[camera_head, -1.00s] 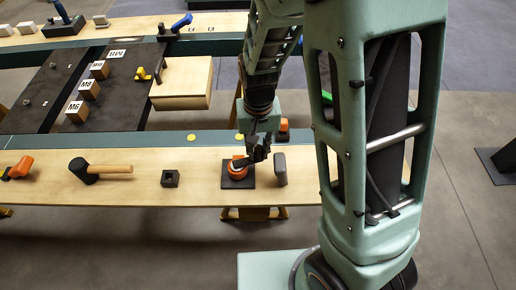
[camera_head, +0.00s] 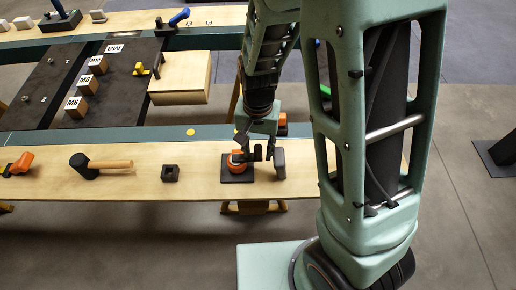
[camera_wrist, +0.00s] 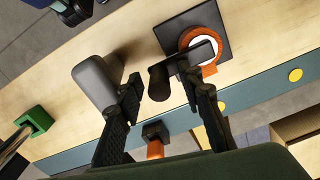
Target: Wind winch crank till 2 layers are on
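The winch (camera_head: 237,165) is an orange drum on a black square plate, on the near wooden bench. In the wrist view the winch drum (camera_wrist: 200,44) shows a white ring with orange around it; I cannot count any layers. Its dark crank arm (camera_wrist: 190,57) reaches over the drum to a black knob (camera_wrist: 158,83). My gripper (camera_head: 256,149) is over the right side of the winch. In the wrist view my gripper (camera_wrist: 166,88) has its fingers wide apart, with the knob between them and clear gaps visible. Nothing appears gripped.
A grey rounded block (camera_head: 279,163) stands close right of the winch, near my left finger in the wrist view. An orange-and-black item (camera_head: 283,125) is behind. A black socket block (camera_head: 170,173) and a mallet (camera_head: 100,164) lie left. Bare bench separates the socket block and winch.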

